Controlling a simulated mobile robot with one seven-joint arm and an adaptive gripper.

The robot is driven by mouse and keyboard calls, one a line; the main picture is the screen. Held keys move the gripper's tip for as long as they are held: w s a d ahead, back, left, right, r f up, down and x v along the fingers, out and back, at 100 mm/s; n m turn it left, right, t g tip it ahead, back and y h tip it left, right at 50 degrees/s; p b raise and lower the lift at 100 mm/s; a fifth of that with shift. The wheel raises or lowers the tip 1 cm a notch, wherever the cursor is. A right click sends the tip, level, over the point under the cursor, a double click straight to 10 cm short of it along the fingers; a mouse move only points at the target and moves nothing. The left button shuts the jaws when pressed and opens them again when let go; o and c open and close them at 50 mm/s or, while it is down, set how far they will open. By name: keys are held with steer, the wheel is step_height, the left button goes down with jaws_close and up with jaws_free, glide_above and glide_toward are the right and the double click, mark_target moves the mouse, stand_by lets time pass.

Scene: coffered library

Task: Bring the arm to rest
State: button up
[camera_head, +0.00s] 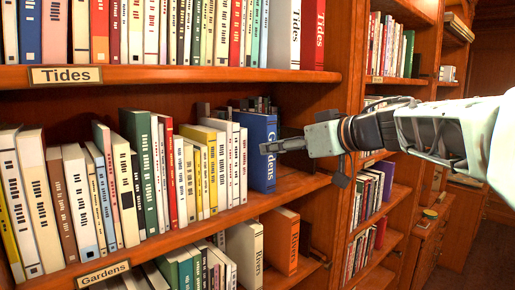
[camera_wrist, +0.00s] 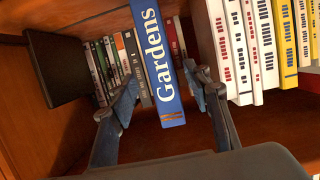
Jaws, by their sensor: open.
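My gripper (camera_head: 278,147) reaches in from the right in the head view, its fingertips level with the front of the middle shelf. It points at the blue book lettered "Gardens" (camera_head: 258,128), which stands upright at the right end of a row. In the wrist view my gripper (camera_wrist: 165,92) is open. Its two fingers are spread to either side of the lower part of the blue book (camera_wrist: 158,60). I cannot tell whether the fingertips touch it.
The shelf labels read "Tides" (camera_head: 65,75) and "Gardens" (camera_head: 103,273). An orange "Rivers" book (camera_head: 281,241) stands on the shelf below. A black bookend-like panel (camera_wrist: 52,68) stands left in the wrist view. The shelf's upright (camera_head: 345,60) is close to my arm.

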steer(key=s+d+r+m+t+h, duration=0.2)
steer(key=s+d+r+t, duration=0.3)
steer(key=r, duration=0.3)
steer(key=s+d+f+m+h, duration=0.2)
steer(key=d+f+m+h, duration=0.1)
steer(key=d+m+h, duration=0.4)
steer(key=s+a+f+g, duration=0.3)
steer(key=s+f, duration=0.4)
steer(key=f, duration=0.3)
steer(key=s+a+f+n+g, duration=0.1)
steer(key=s+a+f+g, duration=0.2)
steer(key=s+f, duration=0.4)
steer(key=s+a+f+n+g, duration=0.1)
steer(key=s+a+f+g, duration=0.2)
steer(key=f, duration=1)
steer(key=s+g, duration=0.2)
steer(key=s, duration=0.2)
steer(key=shift+s+f+y, duration=0.15)
steer(key=shift+s+y, duration=0.05)
steer(key=shift+y, duration=0.1)
